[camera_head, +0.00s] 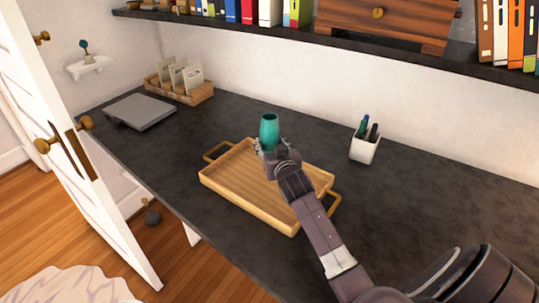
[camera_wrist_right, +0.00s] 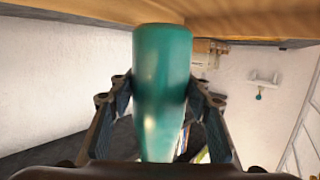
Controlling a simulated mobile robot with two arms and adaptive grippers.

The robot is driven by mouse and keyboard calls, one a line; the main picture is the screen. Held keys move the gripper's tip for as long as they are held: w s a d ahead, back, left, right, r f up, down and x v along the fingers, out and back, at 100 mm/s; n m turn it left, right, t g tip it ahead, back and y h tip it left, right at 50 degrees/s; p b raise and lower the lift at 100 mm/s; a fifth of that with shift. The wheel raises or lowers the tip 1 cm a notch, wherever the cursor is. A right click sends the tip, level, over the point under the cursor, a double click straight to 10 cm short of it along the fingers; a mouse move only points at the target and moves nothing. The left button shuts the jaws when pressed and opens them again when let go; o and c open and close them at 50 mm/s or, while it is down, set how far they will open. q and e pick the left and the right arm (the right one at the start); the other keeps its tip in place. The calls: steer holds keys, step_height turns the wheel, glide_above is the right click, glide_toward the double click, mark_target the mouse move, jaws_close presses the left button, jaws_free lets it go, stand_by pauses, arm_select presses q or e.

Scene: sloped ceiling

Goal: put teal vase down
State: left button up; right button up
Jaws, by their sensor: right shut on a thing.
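The teal vase (camera_head: 269,128) stands upright at the far side of the wooden tray (camera_head: 236,180) in the head view. My right gripper (camera_head: 272,148) reaches in from the lower right and is shut around the vase's lower part, which it hides. In the right wrist view the vase (camera_wrist_right: 161,80) is between the two fingers of my right gripper (camera_wrist_right: 161,108). Its end there meets the brown wooden surface at the top of the picture. I cannot tell whether its base touches the tray. My left gripper is not in view.
The tray lies on a dark desktop (camera_head: 420,200). A white pen cup (camera_head: 364,149) stands right of it. A grey laptop (camera_head: 140,111) and a wooden organizer (camera_head: 180,84) are at the left. A dark shelf (camera_head: 400,59) with books and a wooden box (camera_head: 380,24) overhangs the back.

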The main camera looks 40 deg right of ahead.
step_height(320, 180, down, 4)
steer(key=shift+f, duration=0.15)
steer(key=shift+f, duration=0.1)
steer(key=o, duration=1.4)
steer(key=shift+f, duration=0.1)
steer(key=shift+r, duration=0.25)
steer(key=shift+s+a+f, duration=0.1)
steer(key=shift+s+a, duration=0.05)
steer(key=shift+s, duration=0.15)
steer(key=shift+v, duration=3.45)
